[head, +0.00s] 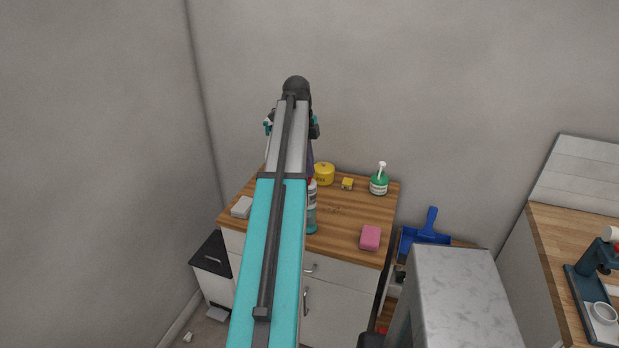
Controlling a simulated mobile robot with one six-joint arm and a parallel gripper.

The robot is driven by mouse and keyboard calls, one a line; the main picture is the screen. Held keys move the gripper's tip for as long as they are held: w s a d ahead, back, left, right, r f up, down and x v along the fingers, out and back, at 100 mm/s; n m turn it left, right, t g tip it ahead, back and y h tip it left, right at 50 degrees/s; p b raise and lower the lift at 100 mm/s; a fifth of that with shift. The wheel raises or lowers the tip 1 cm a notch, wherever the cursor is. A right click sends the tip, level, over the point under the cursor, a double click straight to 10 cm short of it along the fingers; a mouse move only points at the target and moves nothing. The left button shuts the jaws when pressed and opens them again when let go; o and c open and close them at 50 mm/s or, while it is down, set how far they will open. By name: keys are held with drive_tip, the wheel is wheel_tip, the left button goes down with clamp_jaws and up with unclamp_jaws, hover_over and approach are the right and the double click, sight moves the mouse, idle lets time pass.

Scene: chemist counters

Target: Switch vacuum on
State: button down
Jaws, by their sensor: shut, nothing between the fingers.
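I cannot make out a vacuum or its switch for certain. A dark upright tube (384,291) stands beside the right side of the wooden-topped cabinet, with a black and red piece (371,339) low at the bottom edge. I cannot tell whether these belong to the vacuum. My teal and grey arm reaches up the middle of the head view, above the cabinet. My gripper's fingers are hidden behind the arm. Small teal and dark parts show on both sides near its far end, too small to identify.
The cabinet top (342,214) carries a pink sponge (370,238), a green pump bottle (379,183), a yellow tin (324,174) and a partly hidden bottle (311,207). A blue dustpan (423,236) lies to the right. A marble-topped block (462,290) stands in front.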

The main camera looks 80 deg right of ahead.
drive_tip(key=shift+f, duration=0.65)
idle(0.7)
drive_tip(key=shift+r, duration=0.1)
wheel_tip(320, 180, up, 7)
drive_tip(key=p, duration=0.3)
idle(0.9)
idle(0.4)
